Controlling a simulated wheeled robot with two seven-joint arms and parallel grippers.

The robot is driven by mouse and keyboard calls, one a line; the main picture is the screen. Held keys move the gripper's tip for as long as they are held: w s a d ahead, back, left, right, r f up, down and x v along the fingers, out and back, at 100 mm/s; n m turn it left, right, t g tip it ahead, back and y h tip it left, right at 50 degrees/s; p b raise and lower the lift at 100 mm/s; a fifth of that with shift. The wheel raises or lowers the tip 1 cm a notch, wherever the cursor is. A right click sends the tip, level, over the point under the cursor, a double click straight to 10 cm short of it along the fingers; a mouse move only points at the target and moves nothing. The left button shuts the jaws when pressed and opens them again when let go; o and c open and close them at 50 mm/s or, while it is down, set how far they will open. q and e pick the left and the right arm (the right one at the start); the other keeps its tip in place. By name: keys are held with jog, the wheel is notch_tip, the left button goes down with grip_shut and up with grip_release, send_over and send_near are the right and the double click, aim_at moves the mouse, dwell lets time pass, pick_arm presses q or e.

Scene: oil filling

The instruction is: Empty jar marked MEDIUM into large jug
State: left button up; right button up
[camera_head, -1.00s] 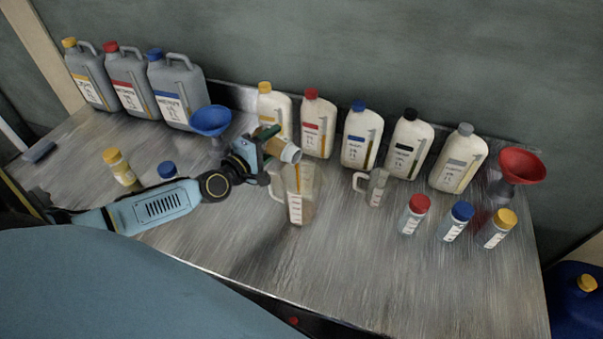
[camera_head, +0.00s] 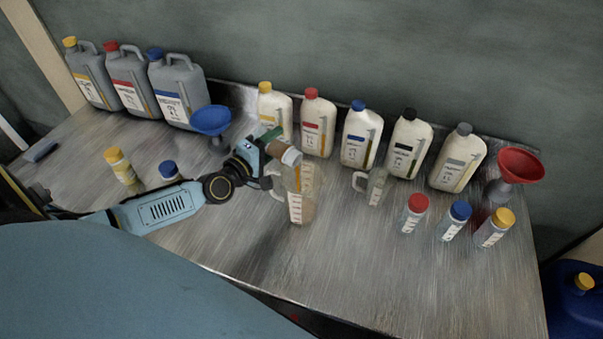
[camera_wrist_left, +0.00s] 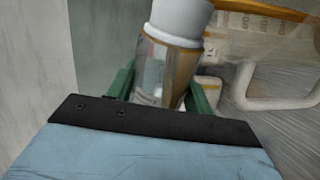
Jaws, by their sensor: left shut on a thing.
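My left gripper (camera_head: 272,150) is shut on a small jar (camera_head: 291,157) with a pale neck. The jar is tipped over, its mouth pointing right and down above the clear large jug (camera_head: 304,205). A thin amber streak shows below the mouth, inside the jug's upper part. The jug stands upright on the table with its handle to the left. In the left wrist view the jar (camera_wrist_left: 168,65) sits between the green fingers, with amber inside, and the jug's handle (camera_wrist_left: 270,103) is at the right. No marking on the jar is readable. My right gripper is not in view.
A small clear jug (camera_head: 377,188) stands right of the large jug. Several white bottles (camera_head: 360,138) line the back. Capped jars stand at right and left. A red funnel (camera_head: 520,167), a blue funnel (camera_head: 210,121) and grey canisters (camera_head: 176,92) flank them. The front table is clear.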

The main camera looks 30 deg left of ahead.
pick_arm(q)
jog(key=shift+d+r+m+p, duration=0.3)
jog(key=shift+r+m+p, duration=0.3)
jog(key=shift+p, duration=0.55)
jog(key=shift+d+r+m+p, duration=0.25)
jog(key=shift+r+m+p, duration=0.1)
jog(key=shift+m+p, duration=0.6)
dwell(0.4)
